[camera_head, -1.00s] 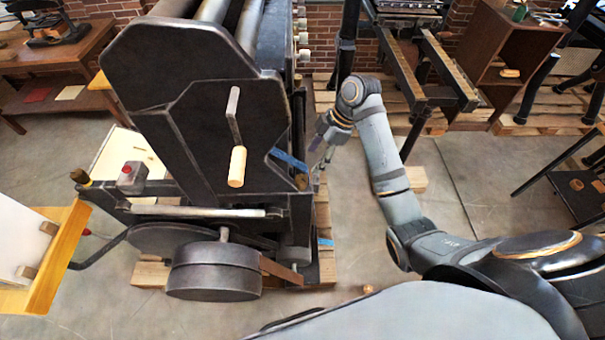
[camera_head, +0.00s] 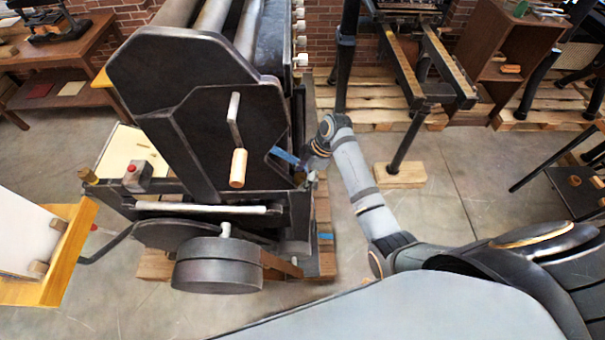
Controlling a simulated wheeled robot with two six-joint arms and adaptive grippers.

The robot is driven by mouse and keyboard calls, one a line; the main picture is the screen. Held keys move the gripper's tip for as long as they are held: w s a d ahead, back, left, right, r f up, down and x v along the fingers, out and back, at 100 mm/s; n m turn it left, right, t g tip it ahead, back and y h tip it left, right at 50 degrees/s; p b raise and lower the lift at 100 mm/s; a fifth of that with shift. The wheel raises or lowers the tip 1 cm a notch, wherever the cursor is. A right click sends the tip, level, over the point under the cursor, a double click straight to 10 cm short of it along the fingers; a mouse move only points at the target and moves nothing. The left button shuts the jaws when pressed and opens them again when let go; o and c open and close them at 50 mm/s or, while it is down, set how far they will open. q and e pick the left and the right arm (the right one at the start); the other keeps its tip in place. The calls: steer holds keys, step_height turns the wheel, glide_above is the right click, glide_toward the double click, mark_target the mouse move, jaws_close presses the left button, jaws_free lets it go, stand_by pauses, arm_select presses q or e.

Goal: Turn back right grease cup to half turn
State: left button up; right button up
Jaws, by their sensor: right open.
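A dark hand press with a wooden-handled crank (camera_head: 238,168) fills the left centre. A small brass-coloured grease cup (camera_head: 299,179) sits at its right edge, beside a blue strip. Another brass cup (camera_head: 87,176) shows on the left end of the frame. My right gripper (camera_head: 306,166) is open, close above and beside the right cup, pointing down at it. The wrist hides part of the fingers, and I cannot tell whether they touch the cup or straddle it. My left gripper is not in view.
The press's dark side plate (camera_head: 180,80) rises just left of my right gripper. A wooden pallet (camera_head: 323,215) lies under the press. Another press frame (camera_head: 420,60) stands behind on pallets. Open concrete floor (camera_head: 440,195) lies to the right.

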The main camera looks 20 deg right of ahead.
steer(key=shift+a, duration=0.1)
steer(key=c, duration=1.2)
steer(key=m+t, duration=0.1)
steer(key=m, duration=0.2)
steer(key=shift+s, duration=0.1)
steer(key=o, duration=1.2)
steer(key=v, duration=1.2)
steer(key=shift+s+a+r, duration=0.1)
steer(key=shift+a, duration=0.05)
